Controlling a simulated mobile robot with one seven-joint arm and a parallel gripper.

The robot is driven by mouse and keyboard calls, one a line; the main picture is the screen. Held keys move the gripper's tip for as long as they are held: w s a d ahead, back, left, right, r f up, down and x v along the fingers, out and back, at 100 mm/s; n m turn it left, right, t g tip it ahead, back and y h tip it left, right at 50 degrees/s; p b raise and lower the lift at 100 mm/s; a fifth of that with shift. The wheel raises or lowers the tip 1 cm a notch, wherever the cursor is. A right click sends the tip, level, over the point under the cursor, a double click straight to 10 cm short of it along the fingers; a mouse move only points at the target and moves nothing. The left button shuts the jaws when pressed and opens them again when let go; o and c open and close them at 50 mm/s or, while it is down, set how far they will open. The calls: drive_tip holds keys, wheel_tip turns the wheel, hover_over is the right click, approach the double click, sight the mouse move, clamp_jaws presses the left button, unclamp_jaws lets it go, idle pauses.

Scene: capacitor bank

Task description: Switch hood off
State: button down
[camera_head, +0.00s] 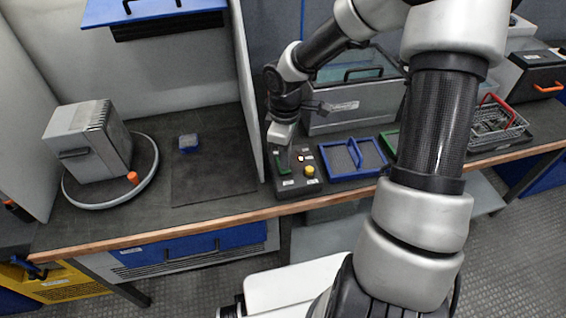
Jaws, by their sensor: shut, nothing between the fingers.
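A dark control box (299,184) stands at the front of the bench. My gripper (284,147) points down over the back left of this box, close to the green part. It is shut and holds nothing. Whether its tips touch the box cannot be told.
A grey partition (246,90) stands just left of my gripper. A grey case with a glass lid (352,110) is behind the box. A blue tray (340,161) lies to its right. A dark mat (213,180) and a grey machine (88,140) are at the left.

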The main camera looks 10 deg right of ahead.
drive_tip(key=shift+f+b, duration=0.4)
drive_tip(key=shift+f, duration=0.25)
wheel_tip(320, 180, up, 7)
drive_tip(key=p, duration=0.6)
drive_tip(key=shift+p, duration=0.4)
idle(0.4)
